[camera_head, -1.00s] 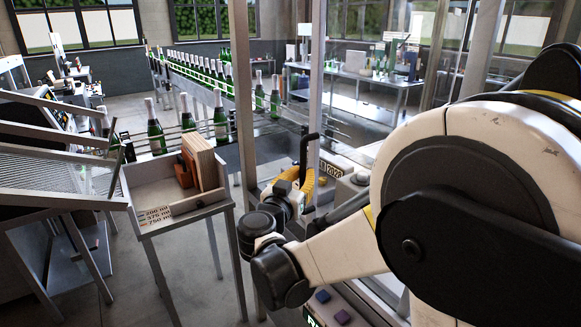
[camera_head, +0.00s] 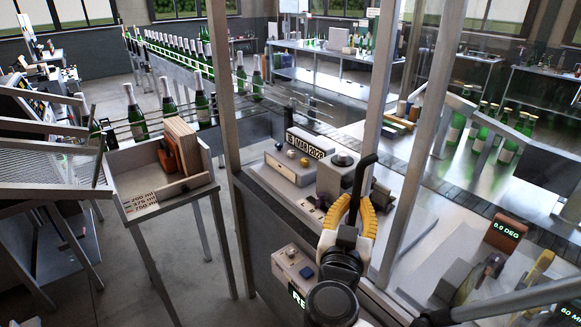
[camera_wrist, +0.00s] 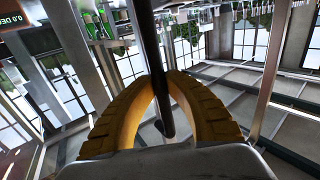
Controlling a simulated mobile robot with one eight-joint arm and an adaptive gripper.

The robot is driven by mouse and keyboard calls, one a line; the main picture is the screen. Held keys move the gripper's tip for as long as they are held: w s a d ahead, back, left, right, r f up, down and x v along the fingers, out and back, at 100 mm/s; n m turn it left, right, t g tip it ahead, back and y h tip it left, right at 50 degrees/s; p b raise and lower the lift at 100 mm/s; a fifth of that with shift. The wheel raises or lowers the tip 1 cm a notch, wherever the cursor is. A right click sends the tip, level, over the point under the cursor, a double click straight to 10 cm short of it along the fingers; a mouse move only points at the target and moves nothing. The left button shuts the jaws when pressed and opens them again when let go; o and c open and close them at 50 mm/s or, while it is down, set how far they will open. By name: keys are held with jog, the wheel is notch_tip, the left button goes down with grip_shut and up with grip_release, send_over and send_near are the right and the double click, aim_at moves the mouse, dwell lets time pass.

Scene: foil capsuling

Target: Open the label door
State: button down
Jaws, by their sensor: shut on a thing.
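My gripper (camera_head: 354,203), with yellow ribbed fingers, is shut on a black bar handle (camera_head: 363,172) with a bent top. The handle stands beside the metal post (camera_head: 385,110) of a clear-paneled door or enclosure frame; which post belongs to the label door is hard to tell. In the wrist view the yellow fingers of my gripper (camera_wrist: 162,85) close around the dark handle bar (camera_wrist: 150,40) from both sides. The handle's mounting is partly hidden by my fingers.
A date display (camera_head: 304,144) and a grey machine unit (camera_head: 300,168) stand behind the opening. A fixed post (camera_head: 222,110) rises to the left. A box stand (camera_head: 150,190) and green bottles (camera_head: 170,105) are further left. A degree display (camera_head: 507,229) is at right.

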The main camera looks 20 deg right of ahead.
aim_at(362, 163)
jog(key=shift+s, duration=0.1)
jog(key=c, duration=1.4)
grip_release()
jog(key=shift+r, duration=5)
